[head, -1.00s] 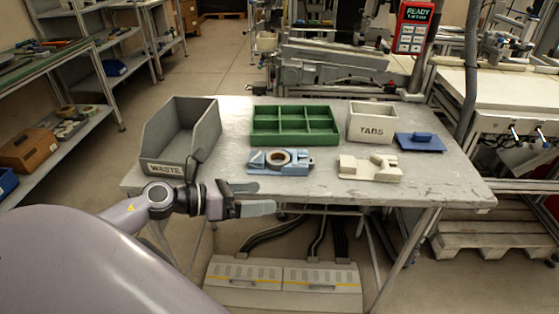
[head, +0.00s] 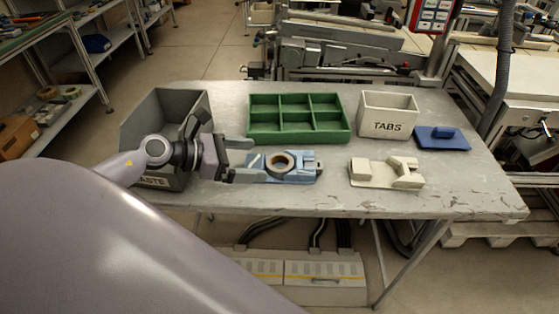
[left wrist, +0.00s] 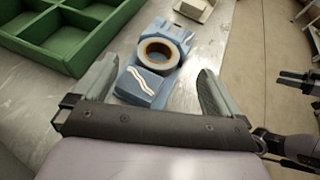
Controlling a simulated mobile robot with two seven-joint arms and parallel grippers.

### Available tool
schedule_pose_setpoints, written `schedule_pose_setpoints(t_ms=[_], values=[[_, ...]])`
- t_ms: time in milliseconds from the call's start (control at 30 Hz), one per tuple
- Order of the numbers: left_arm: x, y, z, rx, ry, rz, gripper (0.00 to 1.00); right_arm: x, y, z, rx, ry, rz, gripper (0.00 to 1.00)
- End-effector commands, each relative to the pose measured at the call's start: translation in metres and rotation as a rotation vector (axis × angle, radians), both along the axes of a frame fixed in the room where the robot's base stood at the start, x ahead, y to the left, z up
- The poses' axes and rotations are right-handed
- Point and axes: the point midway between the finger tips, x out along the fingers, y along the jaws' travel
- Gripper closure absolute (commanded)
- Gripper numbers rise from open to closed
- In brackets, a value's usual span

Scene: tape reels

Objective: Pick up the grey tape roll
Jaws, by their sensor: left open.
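The grey tape roll (head: 279,171) lies flat on a blue fixture (head: 302,173) near the table's front edge, with a brown inner core. In the left wrist view the roll (left wrist: 172,58) sits ahead, between the lines of the two fingers. My left gripper (head: 243,159) is open and empty, just left of the fixture, its fingers pointing right toward the roll. Its open fingers also show in the left wrist view (left wrist: 157,68), with the fixture's near block (left wrist: 137,88) between them. Part of my right gripper (left wrist: 297,77) shows at that view's right edge; its opening is unclear.
A green divided tray (head: 300,138) stands behind the fixture. The grey waste bin (head: 150,110) is behind my left wrist. A TABS box (head: 388,127), a cream fixture (head: 370,175) and a blue block (head: 442,142) are to the right. The table's front right is clear.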

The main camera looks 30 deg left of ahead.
Motion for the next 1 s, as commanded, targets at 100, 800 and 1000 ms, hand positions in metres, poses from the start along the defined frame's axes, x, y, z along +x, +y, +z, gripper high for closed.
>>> schedule_pose_setpoints(t_ms=[100, 800, 1000], values=[[0.007, -0.005, -0.002, 0.000, -0.002, 0.000, 0.01, -0.001, 0.000, 0.001, -0.001, 0.003, 0.000, 0.57], [0.046, -0.034, -0.028, 0.001, -0.001, 0.000, 0.01, -0.001, 0.000, 0.010, -0.001, 0.004, 0.000, 0.57], [0.046, -0.033, -0.028, 0.001, -0.001, 0.000, 0.11, -0.001, 0.000, 0.010, -0.001, 0.004, 0.000, 0.57]])
